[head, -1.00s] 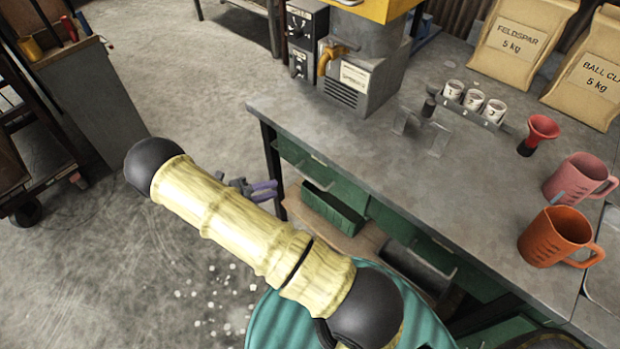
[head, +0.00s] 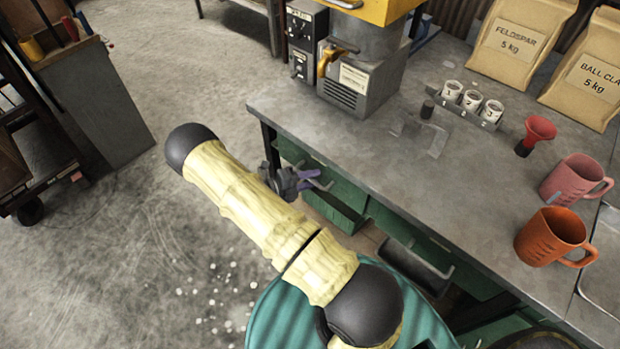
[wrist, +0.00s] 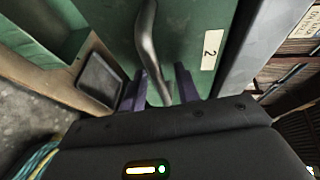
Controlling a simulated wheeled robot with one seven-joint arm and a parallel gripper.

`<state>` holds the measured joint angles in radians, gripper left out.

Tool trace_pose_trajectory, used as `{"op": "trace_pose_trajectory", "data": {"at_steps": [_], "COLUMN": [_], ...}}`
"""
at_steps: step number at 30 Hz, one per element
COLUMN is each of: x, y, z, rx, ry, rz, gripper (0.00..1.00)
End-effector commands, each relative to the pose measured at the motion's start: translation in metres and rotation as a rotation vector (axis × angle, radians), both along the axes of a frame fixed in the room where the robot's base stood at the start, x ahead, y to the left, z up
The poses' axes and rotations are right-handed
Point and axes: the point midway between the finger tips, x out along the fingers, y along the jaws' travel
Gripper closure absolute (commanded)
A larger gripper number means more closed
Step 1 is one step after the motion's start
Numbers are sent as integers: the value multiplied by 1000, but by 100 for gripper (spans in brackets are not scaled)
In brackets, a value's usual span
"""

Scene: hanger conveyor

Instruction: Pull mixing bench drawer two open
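Drawer two is a green front (wrist: 195,25) marked with a white "2" label in the wrist view. It sits just under the grey benchtop and looks closed; in the head view my gripper partly covers this area. Its curved metal handle (wrist: 148,40) runs down between the two purple fingers of my gripper (wrist: 160,88). The fingers stand on either side of the handle, with gaps showing, so the gripper looks open around it. In the head view my gripper (head: 312,180) is at the bench's left end, close to the drawer fronts.
Another open drawer or tray (head: 425,268) is further right. The benchtop (head: 375,160) holds cups, a red funnel (head: 537,133), a pink jug (head: 572,180) and an orange jug (head: 550,236). Floor to the left is free.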

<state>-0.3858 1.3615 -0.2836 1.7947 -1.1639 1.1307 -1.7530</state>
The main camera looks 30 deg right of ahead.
Motion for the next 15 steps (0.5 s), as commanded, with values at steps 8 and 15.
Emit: {"op": "trace_pose_trajectory", "data": {"at_steps": [8, 15], "x": [0, 0], "y": [0, 0], "z": [0, 0], "rx": [-1, 0], "ry": [0, 0], "rz": [-1, -1], "gripper": [94, 100]}}
